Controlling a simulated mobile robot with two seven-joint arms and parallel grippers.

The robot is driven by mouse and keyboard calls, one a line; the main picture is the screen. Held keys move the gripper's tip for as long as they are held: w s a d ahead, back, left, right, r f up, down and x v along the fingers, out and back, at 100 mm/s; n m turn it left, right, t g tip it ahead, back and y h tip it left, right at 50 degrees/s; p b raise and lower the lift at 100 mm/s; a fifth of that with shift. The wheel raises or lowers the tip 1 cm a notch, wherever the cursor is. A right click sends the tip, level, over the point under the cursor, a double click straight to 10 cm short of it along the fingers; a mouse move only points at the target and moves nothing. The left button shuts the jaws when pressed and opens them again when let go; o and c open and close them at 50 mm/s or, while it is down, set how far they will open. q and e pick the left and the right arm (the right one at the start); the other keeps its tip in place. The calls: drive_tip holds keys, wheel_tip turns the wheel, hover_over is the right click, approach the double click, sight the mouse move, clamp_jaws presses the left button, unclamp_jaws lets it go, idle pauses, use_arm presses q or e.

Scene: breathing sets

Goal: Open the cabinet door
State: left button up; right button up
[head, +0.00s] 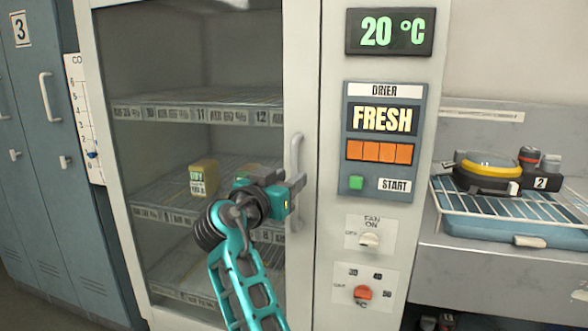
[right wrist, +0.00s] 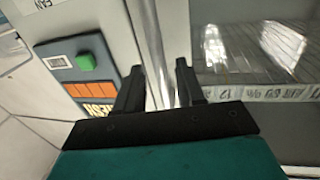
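The drying cabinet's glass door (head: 303,80) has a white frame and looks shut. My right gripper (head: 297,187) is at the lower half of this handle. In the right wrist view the two dark fingers (right wrist: 160,82) stand apart, and the handle bar (right wrist: 152,45) runs between them. A gap shows beside the bar, so the fingers do not look closed on it. The gripper hides part of the handle's lower end in the head view. My left gripper is out of view.
Wire shelves inside hold a yellow box (head: 203,178). The control panel (head: 385,140) with a green button and knobs is right of the door. Blue lockers (head: 40,150) stand at left. A bench (head: 500,262) with a blue tray (head: 480,228) stands at right.

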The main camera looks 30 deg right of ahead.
sight(294, 175)
drive_tip(key=shift+x, duration=1.5)
clamp_jaws()
